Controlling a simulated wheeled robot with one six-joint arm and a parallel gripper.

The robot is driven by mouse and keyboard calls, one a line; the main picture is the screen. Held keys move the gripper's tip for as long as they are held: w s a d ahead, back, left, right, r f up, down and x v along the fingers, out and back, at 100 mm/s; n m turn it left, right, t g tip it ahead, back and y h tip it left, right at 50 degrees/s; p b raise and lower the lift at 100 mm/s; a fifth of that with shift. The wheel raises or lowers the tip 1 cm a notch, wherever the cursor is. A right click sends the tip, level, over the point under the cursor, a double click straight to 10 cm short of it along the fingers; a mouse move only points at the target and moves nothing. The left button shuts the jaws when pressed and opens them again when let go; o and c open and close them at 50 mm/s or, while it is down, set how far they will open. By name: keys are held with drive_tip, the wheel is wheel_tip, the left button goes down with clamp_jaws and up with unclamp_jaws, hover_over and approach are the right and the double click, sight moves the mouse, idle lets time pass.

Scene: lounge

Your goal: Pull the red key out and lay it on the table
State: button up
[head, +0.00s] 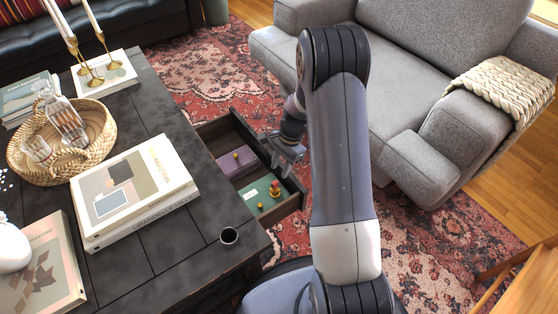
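A small red piece (275,184), which looks like the red key, stands up from the green box (256,197) in the open drawer (292,204). Brass-coloured bits show just below it and near the box's front. It is too small to tell how the key sits in the box. My gripper (281,168) points down over the drawer, a little above and behind the red piece in the picture. Its two fingers look spread, with nothing seen between them. The dark table (172,245) stands left of the drawer.
A purple box (237,162) with a small yellowish top piece lies farther back in the drawer. A grey sofa (400,90) stands at right.

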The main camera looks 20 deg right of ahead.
sight(276, 181)
drive_tip(key=shift+b+x, duration=2.75)
drive_tip(key=shift+x, duration=1.55)
drive_tip(key=shift+c, duration=0.2)
drive_tip(key=c, duration=0.6)
drive_tip(key=o, duration=0.7)
